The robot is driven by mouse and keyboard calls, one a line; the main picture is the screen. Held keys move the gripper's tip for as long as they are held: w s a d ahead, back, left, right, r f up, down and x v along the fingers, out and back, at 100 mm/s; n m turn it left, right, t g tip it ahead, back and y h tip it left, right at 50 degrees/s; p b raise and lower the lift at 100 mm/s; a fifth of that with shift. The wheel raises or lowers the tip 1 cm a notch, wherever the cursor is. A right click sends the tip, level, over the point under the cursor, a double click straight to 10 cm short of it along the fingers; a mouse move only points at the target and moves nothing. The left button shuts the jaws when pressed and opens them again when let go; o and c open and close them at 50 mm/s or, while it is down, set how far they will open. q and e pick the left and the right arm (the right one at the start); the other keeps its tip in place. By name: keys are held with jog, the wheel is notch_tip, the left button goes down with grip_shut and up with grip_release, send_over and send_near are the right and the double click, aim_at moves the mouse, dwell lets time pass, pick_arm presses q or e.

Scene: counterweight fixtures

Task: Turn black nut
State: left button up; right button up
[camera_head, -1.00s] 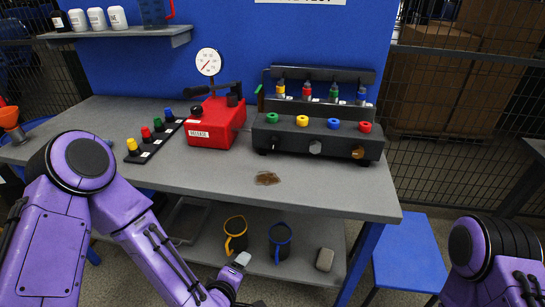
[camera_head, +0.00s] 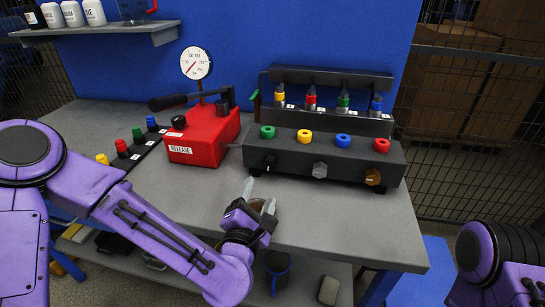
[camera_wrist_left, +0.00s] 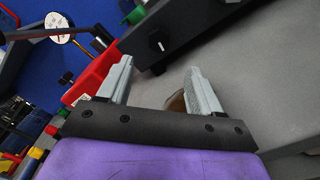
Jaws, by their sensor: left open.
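The black nut (camera_head: 270,160) is on the front face of the dark fixture block (camera_head: 250,150), at the left end of a row with a grey nut (camera_head: 319,170) and a brown nut (camera_head: 372,177). In the left wrist view a dark nut (camera_wrist_left: 155,42) shows on the block's face, beyond the fingertips. My left gripper (camera_head: 259,196) is open and empty, over the table in front of the block, apart from the nut. Its two pale fingers also show in the left wrist view (camera_wrist_left: 159,68). My right gripper is out of view.
A red box (camera_head: 205,135) with a gauge (camera_head: 196,63) and a black lever stands left of the block. Coloured knobs (camera_head: 122,148) sit further left. A brown patch (camera_wrist_left: 177,102) lies on the table by my left gripper. The tabletop's front right (camera_head: 340,225) is clear.

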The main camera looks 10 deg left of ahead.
aim_at(269, 166)
pick_arm(q)
jog(key=shift+w, duration=0.4)
jog(key=w+p, duration=0.2)
jog(key=w, duration=0.7)
jog(key=shift+w+r+p, duration=0.15)
jog(key=shift+w+p, duration=0.05)
jog(key=shift+p, duration=0.15)
jog(key=c, duration=1.1)
jog(key=shift+o, duration=0.2)
